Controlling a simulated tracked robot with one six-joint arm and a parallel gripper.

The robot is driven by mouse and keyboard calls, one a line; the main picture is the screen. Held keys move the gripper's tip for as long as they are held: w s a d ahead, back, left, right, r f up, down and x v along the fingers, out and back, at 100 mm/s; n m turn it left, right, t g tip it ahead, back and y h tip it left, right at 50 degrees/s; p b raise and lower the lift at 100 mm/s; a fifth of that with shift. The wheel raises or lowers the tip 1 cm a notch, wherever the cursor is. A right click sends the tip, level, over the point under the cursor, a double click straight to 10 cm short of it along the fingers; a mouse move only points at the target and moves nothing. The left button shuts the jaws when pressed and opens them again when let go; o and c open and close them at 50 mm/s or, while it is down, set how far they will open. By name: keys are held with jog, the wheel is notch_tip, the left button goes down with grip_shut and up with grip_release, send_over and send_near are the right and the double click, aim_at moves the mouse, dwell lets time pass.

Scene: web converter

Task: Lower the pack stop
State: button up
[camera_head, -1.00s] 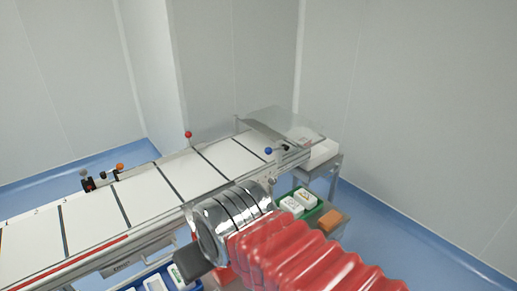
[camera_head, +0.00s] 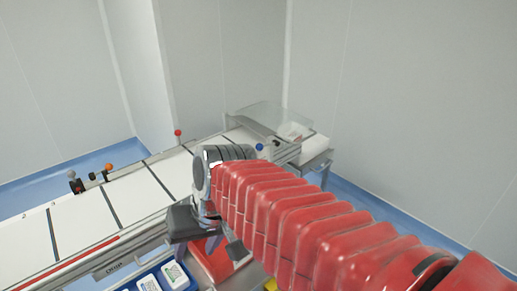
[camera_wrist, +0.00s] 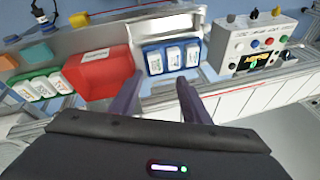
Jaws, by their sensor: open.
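I cannot tell which belongs to the pack stop. My gripper (camera_wrist: 160,85) is open and empty, its two dark fingers spread over the conveyor's near side rail in the wrist view. In the head view my red-sleeved arm crosses the conveyor's near side and hides part of it.
A red bin (camera_wrist: 97,72), a blue bin (camera_wrist: 150,62) with white packs and a green bin (camera_wrist: 28,98) stand along the near side. A control box (camera_wrist: 240,45) with coloured buttons stands at upper right in the wrist view. A clear cover (camera_head: 270,115) spans the conveyor's far end.

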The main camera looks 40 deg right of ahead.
jog(key=w+d+f+m+y, duration=0.1)
jog(key=w+d+m+y, duration=0.4)
jog(key=w, duration=0.5)
jog(key=m+t+h, duration=0.2)
jog(key=m+t, duration=1.1)
jog(key=m, duration=0.4)
send_near(259, 147)
jog(key=s+d+f, duration=0.1)
jog(key=s+d, duration=0.1)
jog(key=s, duration=0.1)
jog(key=shift+w+f, duration=0.1)
jog(key=shift+f, duration=0.05)
jog(key=shift+w+a, duration=0.1)
jog(key=shift+a, duration=0.05)
jog(key=x, duration=1.3)
jog(key=shift+w, duration=0.35)
